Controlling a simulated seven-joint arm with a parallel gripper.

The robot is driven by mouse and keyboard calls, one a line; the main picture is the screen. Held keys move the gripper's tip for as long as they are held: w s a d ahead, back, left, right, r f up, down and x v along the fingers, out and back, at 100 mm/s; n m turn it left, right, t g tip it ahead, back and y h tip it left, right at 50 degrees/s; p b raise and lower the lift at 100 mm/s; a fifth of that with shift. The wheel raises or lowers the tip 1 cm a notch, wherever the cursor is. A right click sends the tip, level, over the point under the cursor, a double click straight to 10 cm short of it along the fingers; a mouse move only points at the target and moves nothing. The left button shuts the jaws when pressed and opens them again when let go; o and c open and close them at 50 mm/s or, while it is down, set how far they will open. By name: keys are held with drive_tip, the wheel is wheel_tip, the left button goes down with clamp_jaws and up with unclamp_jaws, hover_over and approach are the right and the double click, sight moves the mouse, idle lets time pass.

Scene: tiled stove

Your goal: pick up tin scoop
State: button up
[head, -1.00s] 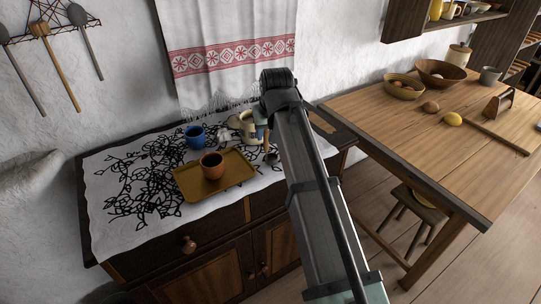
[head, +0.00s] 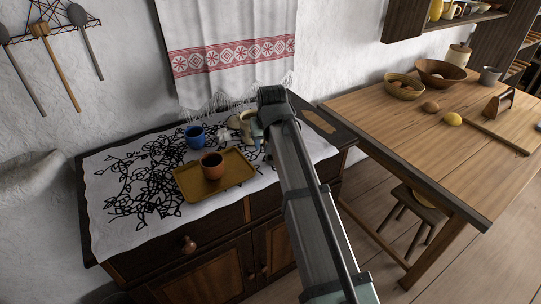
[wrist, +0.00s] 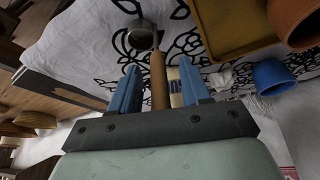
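The tin scoop has a round grey metal bowl (wrist: 141,35) and a wooden handle (wrist: 157,80) in the wrist view. My gripper (wrist: 159,67) is open, its two blue fingers on either side of the handle. I see a gap between each finger and the handle. The scoop's bowl lies beyond the fingertips, over the white cloth. In the head view my arm hides most of the scoop and the fingers.
An ochre tray (head: 238,166) holds a brown cup (head: 212,165) on the patterned cloth (head: 110,215). A blue mug (head: 195,137) and a cream jug (head: 246,120) stand behind it, close to my gripper. A wooden table (head: 400,125) stands to the right.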

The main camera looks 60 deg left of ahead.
clamp_jaws()
idle(0.3)
